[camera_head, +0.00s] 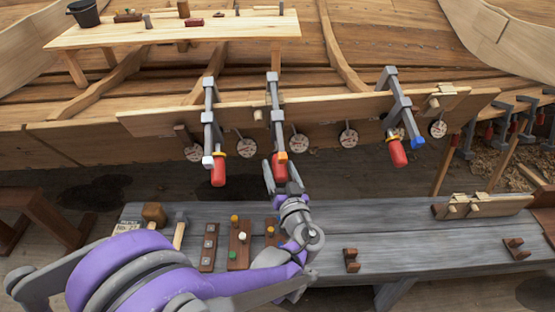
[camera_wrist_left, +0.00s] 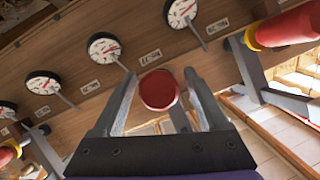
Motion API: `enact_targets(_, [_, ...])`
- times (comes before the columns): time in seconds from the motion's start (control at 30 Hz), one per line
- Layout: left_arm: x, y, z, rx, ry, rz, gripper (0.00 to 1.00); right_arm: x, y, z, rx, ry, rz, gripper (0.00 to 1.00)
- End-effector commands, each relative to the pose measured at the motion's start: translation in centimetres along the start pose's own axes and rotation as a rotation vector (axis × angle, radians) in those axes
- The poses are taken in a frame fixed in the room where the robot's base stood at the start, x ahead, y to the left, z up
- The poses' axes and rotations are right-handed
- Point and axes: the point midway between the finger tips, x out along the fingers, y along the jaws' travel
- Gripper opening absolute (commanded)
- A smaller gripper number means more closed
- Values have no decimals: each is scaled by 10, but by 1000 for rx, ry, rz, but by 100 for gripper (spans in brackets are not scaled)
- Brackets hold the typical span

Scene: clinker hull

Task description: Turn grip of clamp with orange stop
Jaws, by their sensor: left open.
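The clamp with the orange stop (camera_head: 282,156) is the middle one of three grey clamps on the hull plank. Its red grip (camera_head: 280,172) hangs below the plank, partly hidden by my gripper. In the left wrist view the round end of the red grip (camera_wrist_left: 159,90) shows between the fingers. My left gripper (camera_head: 273,176) is open, its fingers (camera_wrist_left: 160,84) on either side of the grip. I cannot tell whether they touch it. The orange stop is not clear in the wrist view. My right gripper is not in view.
The clamp with a white stop (camera_head: 207,160) is to the left, and the one with a blue stop (camera_head: 417,141) to the right. Dial gauges (camera_head: 299,142) line the plank between them. A grey bench (camera_head: 400,225) with tools and wooden blocks stands below.

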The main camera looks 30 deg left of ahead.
Motion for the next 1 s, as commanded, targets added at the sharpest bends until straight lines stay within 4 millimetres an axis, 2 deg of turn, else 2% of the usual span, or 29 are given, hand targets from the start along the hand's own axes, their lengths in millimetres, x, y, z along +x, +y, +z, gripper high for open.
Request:
enact_targets(0.1, [19,0,0,1,0,-3,76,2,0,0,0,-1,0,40])
enact_targets(0.2, [28,0,0,1,0,-1,76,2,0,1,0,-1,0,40])
enact_targets(0.6, [35,0,0,1,0,0,75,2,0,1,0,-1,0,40])
enact_targets(1.0, [35,0,0,1,0,0,3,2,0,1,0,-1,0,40])
